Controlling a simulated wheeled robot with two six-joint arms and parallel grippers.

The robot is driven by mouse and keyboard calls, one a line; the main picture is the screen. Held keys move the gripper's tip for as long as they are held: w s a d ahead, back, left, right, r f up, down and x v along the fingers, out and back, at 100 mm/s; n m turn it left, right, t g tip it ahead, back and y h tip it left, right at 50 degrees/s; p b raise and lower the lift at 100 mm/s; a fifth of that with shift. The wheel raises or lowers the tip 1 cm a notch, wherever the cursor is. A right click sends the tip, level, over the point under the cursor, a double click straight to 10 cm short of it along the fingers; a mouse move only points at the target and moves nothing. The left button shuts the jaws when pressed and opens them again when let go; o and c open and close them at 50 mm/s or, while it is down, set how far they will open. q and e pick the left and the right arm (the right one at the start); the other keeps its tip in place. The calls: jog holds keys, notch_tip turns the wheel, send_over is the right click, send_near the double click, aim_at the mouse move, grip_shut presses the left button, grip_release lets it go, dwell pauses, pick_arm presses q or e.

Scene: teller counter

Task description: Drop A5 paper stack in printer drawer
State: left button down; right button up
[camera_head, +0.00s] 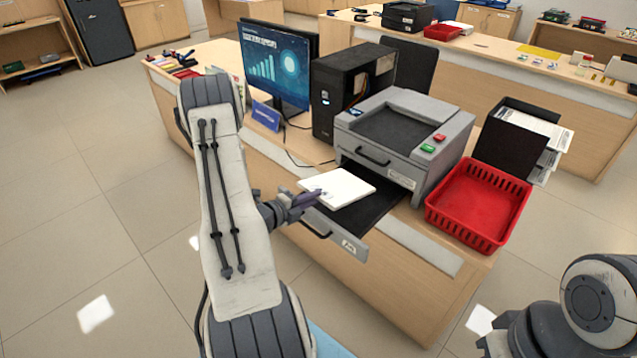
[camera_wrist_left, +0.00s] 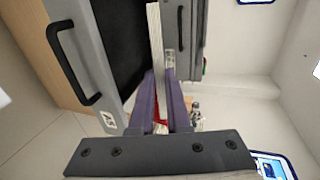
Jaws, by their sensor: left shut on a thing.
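The white A5 paper stack (camera_head: 346,185) is gripped at its near left edge by my left gripper (camera_head: 312,197). It looks held flat above the left part of the open printer drawer (camera_head: 372,212). In the left wrist view the stack (camera_wrist_left: 155,45) shows edge-on between the purple fingers of my left gripper (camera_wrist_left: 160,85). The dark drawer floor (camera_wrist_left: 112,35) lies beside it. The drawer is pulled out from the grey printer (camera_head: 405,135); its front carries a black handle and a label. My right gripper is out of view; only part of my right arm shows.
A red basket (camera_head: 430,207) stands right of the drawer, with a black file holder (camera_head: 503,150) behind it. A black computer tower (camera_head: 335,100) and a monitor (camera_head: 272,65) stand left of the printer. The counter's front edge is below the drawer.

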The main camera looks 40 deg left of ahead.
pick_arm(q)
jog(key=shift+w+a+f+b, duration=0.2)
jog(key=shift+w+f+b, duration=0.15)
jog(key=shift+w, duration=0.35)
jog(key=b+x, duration=0.1)
jog(key=x, duration=0.1)
jog(key=f+b+x, duration=0.1)
jog(key=x, duration=0.2)
jog(key=b+x, duration=0.1)
jog(key=x, duration=0.1)
jog(key=shift+a+f, duration=0.15)
jog(key=shift+f, duration=0.25)
jog(key=shift+b+x, duration=0.5)
jog(key=shift+x, duration=0.45)
jog(key=shift+r, duration=0.15)
jog(key=c, duration=0.8)
grip_release()
